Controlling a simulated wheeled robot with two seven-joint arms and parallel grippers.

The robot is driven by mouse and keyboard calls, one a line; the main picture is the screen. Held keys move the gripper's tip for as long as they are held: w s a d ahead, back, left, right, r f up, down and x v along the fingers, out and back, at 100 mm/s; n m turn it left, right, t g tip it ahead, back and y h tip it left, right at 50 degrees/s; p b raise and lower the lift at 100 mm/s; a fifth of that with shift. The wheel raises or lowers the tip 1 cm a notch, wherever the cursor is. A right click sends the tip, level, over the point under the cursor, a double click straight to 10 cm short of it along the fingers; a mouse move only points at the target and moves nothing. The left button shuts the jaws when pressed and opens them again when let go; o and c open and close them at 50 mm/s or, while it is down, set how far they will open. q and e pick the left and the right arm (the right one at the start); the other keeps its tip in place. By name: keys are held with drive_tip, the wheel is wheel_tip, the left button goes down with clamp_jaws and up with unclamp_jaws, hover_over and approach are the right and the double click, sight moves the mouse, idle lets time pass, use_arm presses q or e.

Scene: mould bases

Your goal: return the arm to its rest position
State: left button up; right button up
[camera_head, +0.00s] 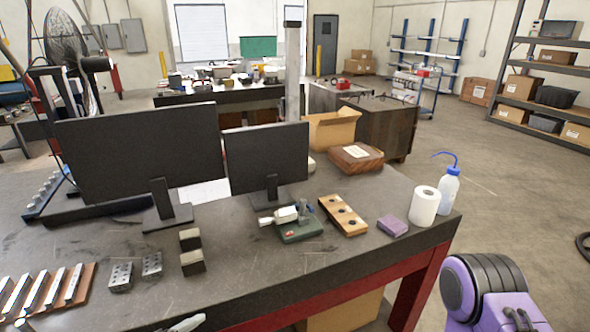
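A purple and black part of my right arm shows at the bottom right, off the right end of the bench. Its gripper is not visible. My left gripper cannot be made out. A small pale grey piece (187,323) shows at the bottom edge in front of the bench, cut off by the frame, and I cannot tell what it is. The dark workbench (120,247) bears two grey metal blocks (121,278), two dark blocks with pale tops (191,262), and a wooden board with three dark holes (343,215).
Two monitors (140,145) stand on the bench. A rack of metal bars (50,290) lies left. A green device (299,232), purple block (392,225), paper roll (424,206) and wash bottle (448,190) are right.

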use_arm(q)
drive_tip(key=s+f+m+g+y+b, duration=0.1)
drive_tip(key=s+f+g+y, duration=0.15)
drive_tip(key=f, duration=0.35)
drive_tip(key=s+a+f+g+y+b, duration=0.1)
drive_tip(key=s+f, duration=0.3)
drive_tip(key=f, duration=0.2)
drive_tip(key=s+f+m+g+y+b, duration=0.1)
drive_tip(key=s+f+g, duration=0.15)
drive_tip(key=f, duration=0.35)
drive_tip(key=s+a+f+m+g+y+b, duration=0.2)
drive_tip(key=s+a+f+m+y+b, duration=0.3)
drive_tip(key=s+a+f+m, duration=0.3)
drive_tip(key=s+f+m+y, duration=0.1)
drive_tip(key=s+f, duration=0.2)
drive_tip(key=f, duration=0.1)
drive_tip(key=shift+s+a+b, duration=0.35)
drive_tip(key=shift+a+b, duration=0.05)
